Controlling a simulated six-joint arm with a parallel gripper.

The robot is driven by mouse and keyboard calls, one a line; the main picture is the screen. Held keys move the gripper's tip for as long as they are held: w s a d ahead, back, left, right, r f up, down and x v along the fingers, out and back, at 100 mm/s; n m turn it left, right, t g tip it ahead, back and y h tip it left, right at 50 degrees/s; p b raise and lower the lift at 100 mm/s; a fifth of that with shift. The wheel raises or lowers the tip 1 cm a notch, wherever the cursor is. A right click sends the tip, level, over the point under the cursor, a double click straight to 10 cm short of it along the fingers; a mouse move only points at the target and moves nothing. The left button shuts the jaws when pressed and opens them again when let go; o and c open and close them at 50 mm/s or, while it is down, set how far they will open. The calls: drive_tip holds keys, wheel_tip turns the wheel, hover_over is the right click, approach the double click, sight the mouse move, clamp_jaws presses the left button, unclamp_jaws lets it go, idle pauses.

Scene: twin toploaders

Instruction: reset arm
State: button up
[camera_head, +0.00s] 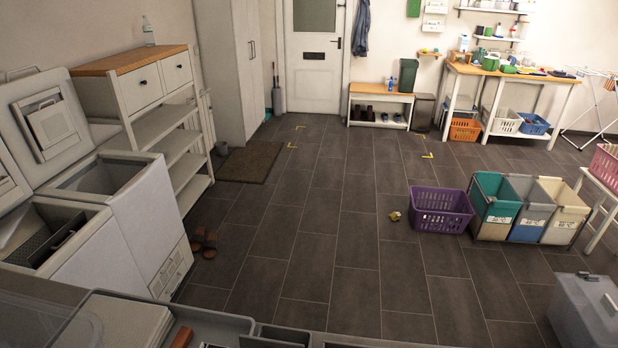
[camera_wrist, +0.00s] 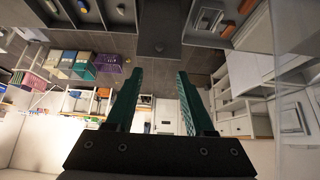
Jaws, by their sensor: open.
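My gripper (camera_wrist: 160,73) shows in the wrist view, with two dark green fingers spread apart. Nothing is between the fingers. The wrist view shows the room upside down, and the fingers stand in front of the floor and the white door (camera_wrist: 166,115). My gripper and arm do not show in the head view. Two top-loading machines with raised lids stand at the left of the head view, the nearer one (camera_head: 75,262) and the farther one (camera_head: 140,215). Their tubs are only partly visible.
A grey compartment tray (camera_head: 230,322) lies along the near edge. A purple basket (camera_head: 440,222) and a teal bin (camera_head: 492,208) stand on the floor at right. A grey box (camera_head: 585,318) is at lower right. A shelf unit (camera_head: 165,125) stands at left. The middle floor is mostly clear.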

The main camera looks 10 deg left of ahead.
drive_tip(key=shift+s+r, duration=0.25)
drive_tip(key=shift+r, duration=0.1)
drive_tip(key=s+d+f+m+g, duration=0.1)
drive_tip(key=d+f+m+g, duration=0.1)
drive_tip(key=d, duration=0.4)
drive_tip(key=s+d+f+m+g+y, duration=0.1)
drive_tip(key=d+f+g, duration=0.2)
drive_tip(key=d, duration=0.3)
drive_tip(key=s+d+f+m+g, duration=0.1)
drive_tip(key=d+f+m+g, duration=0.1)
drive_tip(key=d+f, duration=0.2)
drive_tip(key=shift+s+d+f+m+g+y, duration=0.3)
drive_tip(key=shift+s+d+y, duration=0.1)
drive_tip(key=shift+d, duration=0.6)
